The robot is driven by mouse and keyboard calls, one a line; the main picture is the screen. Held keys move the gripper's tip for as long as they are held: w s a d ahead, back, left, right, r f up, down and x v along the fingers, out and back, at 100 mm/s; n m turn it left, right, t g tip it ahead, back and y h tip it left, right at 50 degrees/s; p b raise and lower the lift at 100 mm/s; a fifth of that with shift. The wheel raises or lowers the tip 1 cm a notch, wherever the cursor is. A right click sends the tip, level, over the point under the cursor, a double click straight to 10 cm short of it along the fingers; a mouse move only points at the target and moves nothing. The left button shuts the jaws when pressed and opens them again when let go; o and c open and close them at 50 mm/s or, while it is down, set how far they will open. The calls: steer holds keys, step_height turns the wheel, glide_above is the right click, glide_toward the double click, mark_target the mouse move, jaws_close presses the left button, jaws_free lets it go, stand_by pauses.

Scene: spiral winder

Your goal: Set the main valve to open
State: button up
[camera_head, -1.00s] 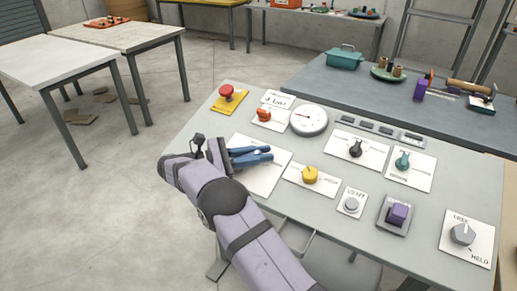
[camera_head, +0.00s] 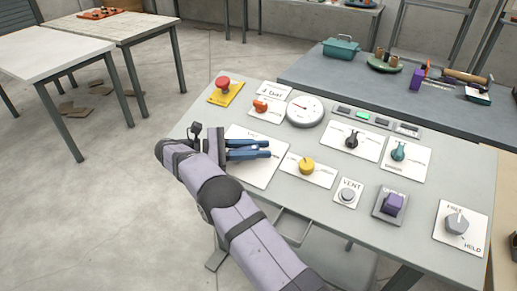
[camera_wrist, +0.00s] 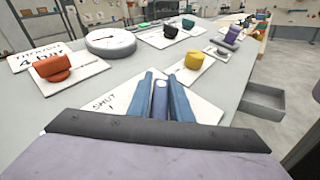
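My gripper (camera_head: 268,149) reaches over a white plate (camera_head: 262,178) at the left front of the grey panel. Its two blue fingers look parted. In the wrist view my gripper (camera_wrist: 160,78) has a narrow blue piece with a rounded end (camera_wrist: 160,97) between the fingers, probably the main valve's handle. I cannot tell whether the fingers touch it. The plate reads "SHUT" in the wrist view (camera_wrist: 108,100). The rest of the plate's lettering and the valve body are hidden by my gripper.
Nearby are a yellow knob (camera_head: 306,166), an orange knob (camera_head: 261,106), a gauge (camera_head: 305,111) and a red button (camera_head: 223,83). Black (camera_head: 351,140) and teal (camera_head: 398,151) knobs, a vent button (camera_head: 348,194), a purple switch (camera_head: 391,203) and a grey dial (camera_head: 457,223) stand further right. A lamp (camera_head: 362,116) glows green.

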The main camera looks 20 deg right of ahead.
steer(key=shift+o, duration=1.2)
steer(key=shift+r, duration=0.1)
step_height(320, 180, up, 8)
steer(key=shift+r+p, duration=0.2)
steer(key=shift+p, duration=0.95)
steer(key=shift+r+p, duration=0.7)
steer(key=shift+p, duration=0.05)
